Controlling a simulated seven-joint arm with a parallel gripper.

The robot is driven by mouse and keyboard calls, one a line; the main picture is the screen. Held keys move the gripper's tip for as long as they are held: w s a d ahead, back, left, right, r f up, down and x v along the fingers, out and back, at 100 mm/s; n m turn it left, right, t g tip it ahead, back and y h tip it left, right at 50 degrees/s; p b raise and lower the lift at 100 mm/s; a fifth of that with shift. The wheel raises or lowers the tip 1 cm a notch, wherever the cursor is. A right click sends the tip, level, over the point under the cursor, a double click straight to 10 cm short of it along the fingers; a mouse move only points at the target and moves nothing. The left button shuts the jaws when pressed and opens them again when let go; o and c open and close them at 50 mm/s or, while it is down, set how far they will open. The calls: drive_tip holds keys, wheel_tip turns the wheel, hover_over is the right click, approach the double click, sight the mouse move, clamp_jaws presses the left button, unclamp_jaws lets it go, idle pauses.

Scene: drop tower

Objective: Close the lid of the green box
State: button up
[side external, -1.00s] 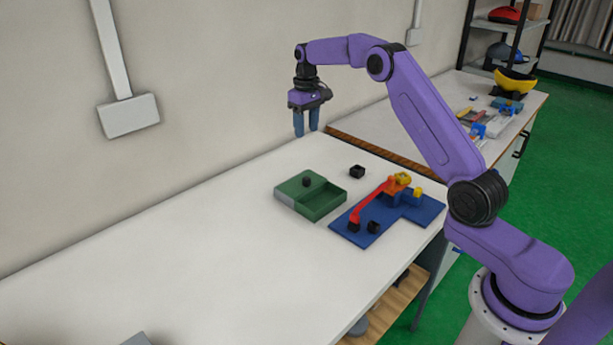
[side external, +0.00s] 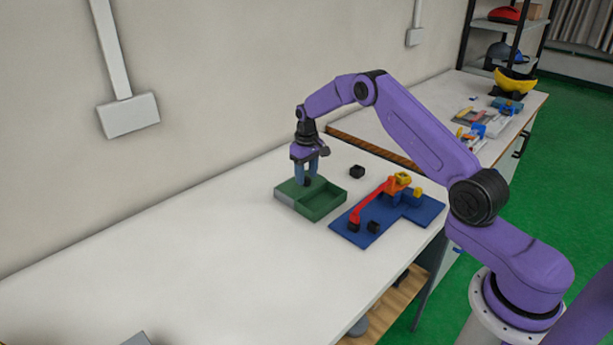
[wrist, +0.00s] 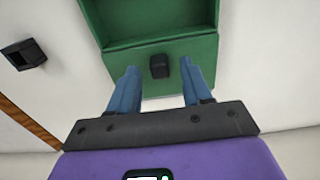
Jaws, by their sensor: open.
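The green box (side external: 327,206) stands on the white table, its right compartment open from above. Its green lid (side external: 289,189) lies slid back toward the left, leaving that compartment uncovered. A black knob (wrist: 159,70) stands on the lid. My gripper (side external: 307,181) points down over the lid. In the wrist view its blue fingers (wrist: 159,66) are open, one on each side of the knob, with a gap on both sides. The fingers largely hide the knob in the side view.
A small black open cube (side external: 357,171) sits behind the box; it also shows in the wrist view (wrist: 24,54). A blue board (side external: 358,233) with a red lever (side external: 370,205) and yellow parts stands close on the right.

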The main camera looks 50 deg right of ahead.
drive_tip(key=shift+f, duration=0.6)
clamp_jaws()
drive_tip(key=shift+s, duration=4.45)
unclamp_jaws()
wheel_tip(320, 180, up, 18)
drive_tip(key=shift+f, duration=0.25)
